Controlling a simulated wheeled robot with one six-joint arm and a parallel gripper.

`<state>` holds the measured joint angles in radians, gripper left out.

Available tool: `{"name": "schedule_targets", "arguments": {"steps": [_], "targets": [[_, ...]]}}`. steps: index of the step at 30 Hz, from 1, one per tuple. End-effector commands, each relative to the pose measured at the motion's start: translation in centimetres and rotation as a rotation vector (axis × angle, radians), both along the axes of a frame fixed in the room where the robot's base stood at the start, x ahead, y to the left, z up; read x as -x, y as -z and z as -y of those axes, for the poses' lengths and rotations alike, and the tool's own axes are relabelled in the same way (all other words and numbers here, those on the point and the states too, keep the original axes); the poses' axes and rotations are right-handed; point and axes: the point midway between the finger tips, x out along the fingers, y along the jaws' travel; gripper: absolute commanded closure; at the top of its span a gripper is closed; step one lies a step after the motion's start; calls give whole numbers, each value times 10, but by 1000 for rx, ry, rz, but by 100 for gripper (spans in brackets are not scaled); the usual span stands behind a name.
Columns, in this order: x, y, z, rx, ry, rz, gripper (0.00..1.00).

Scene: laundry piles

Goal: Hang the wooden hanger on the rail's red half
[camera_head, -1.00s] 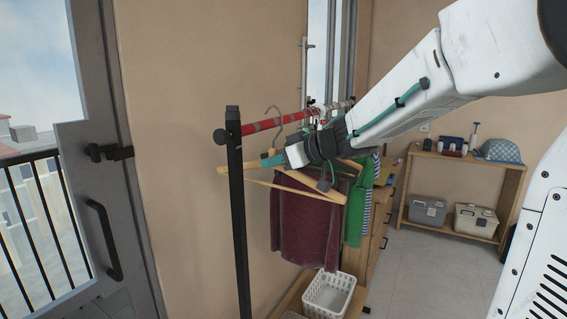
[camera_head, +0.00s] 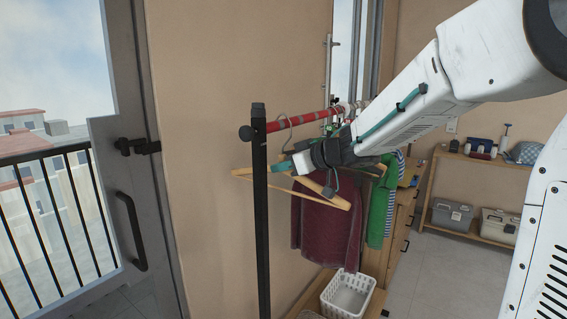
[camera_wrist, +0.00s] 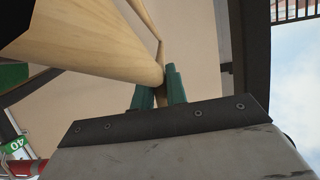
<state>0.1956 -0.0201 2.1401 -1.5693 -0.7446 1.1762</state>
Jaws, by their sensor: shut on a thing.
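The wooden hanger (camera_head: 322,193) is bare, with a metal hook (camera_head: 287,128) pointing up. My gripper (camera_head: 281,168) is shut on it near its middle, below the rail. In the wrist view the pale wood (camera_wrist: 95,45) of the hanger passes between and beside my teal fingers (camera_wrist: 160,90). The rail's red half (camera_head: 306,120) runs back from the near black post. The hook overlaps the red bar near that post, but I cannot tell whether it sits over the bar. The red bar also shows at the wrist view's lower left corner (camera_wrist: 24,168).
The black post (camera_head: 262,210) stands in front of the hanger's left arm. A maroon garment (camera_head: 325,225) and a green one (camera_head: 378,215) hang behind. A white basket (camera_head: 347,296) sits below. A glass door (camera_head: 130,180) is at left, a shelf (camera_head: 470,160) at right.

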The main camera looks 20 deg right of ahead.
Motion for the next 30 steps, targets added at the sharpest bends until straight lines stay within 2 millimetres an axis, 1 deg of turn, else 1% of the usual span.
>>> {"name": "schedule_targets", "arguments": {"steps": [12, 13, 14, 15, 16, 30], "targets": [[0, 0, 0, 0, 0, 0, 100], [0, 0, 0, 0, 0, 0, 83], [0, 0, 0, 0, 0, 0, 75], [0, 0, 0, 0, 0, 0, 64], [0, 0, 0, 0, 0, 0, 60], [0, 0, 0, -1, 0, -1, 60]]}}
